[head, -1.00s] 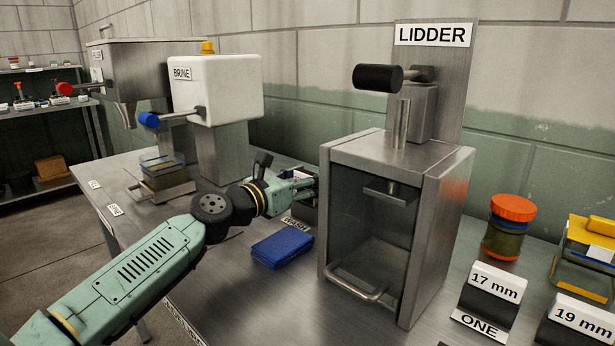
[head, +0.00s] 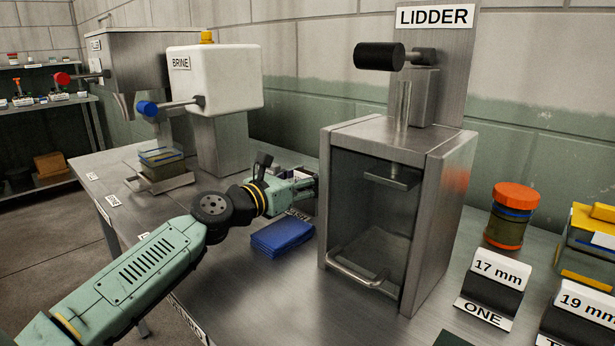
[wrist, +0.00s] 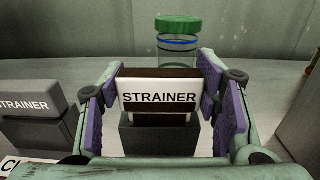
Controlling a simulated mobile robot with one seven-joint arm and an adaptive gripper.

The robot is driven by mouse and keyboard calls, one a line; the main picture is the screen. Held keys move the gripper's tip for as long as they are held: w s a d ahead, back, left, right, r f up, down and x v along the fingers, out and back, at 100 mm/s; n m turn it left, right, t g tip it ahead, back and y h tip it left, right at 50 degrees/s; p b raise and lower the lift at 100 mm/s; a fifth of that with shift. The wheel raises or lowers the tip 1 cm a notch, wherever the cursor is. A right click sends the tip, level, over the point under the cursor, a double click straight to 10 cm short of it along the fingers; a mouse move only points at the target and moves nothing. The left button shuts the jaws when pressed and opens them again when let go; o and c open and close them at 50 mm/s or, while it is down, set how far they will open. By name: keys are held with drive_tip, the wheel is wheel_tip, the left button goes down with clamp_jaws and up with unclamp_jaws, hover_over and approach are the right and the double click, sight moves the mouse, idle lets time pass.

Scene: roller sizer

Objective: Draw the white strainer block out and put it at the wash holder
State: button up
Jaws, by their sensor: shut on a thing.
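The white strainer block (wrist: 160,97), lettered STRAINER with a dark brown part above and below, is between the purple pads of my gripper (wrist: 160,82) in the wrist view. My gripper is shut on it. A dark holder (wrist: 160,142) is right below and behind the block; I cannot tell whether the block is seated in it or just above. In the head view my gripper (head: 298,184) is at the back of the bench, by the WASH label (head: 298,214), left of the lidder. The block is mostly hidden there.
A grey STRAINER block (wrist: 35,103) on another dark holder stands left in the wrist view. A green-lidded jar (wrist: 178,45) is behind. The steel lidder (head: 445,200) stands close right of my gripper. A folded blue cloth (head: 283,238) lies in front.

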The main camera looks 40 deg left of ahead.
sight(307, 173)
drive_tip(key=shift+f+b, duration=0.35)
drive_tip(key=shift+f, duration=0.15)
drive_tip(key=o, duration=1.2)
wheel_tip(307, 173, up, 10)
drive_tip(key=shift+r, duration=0.1)
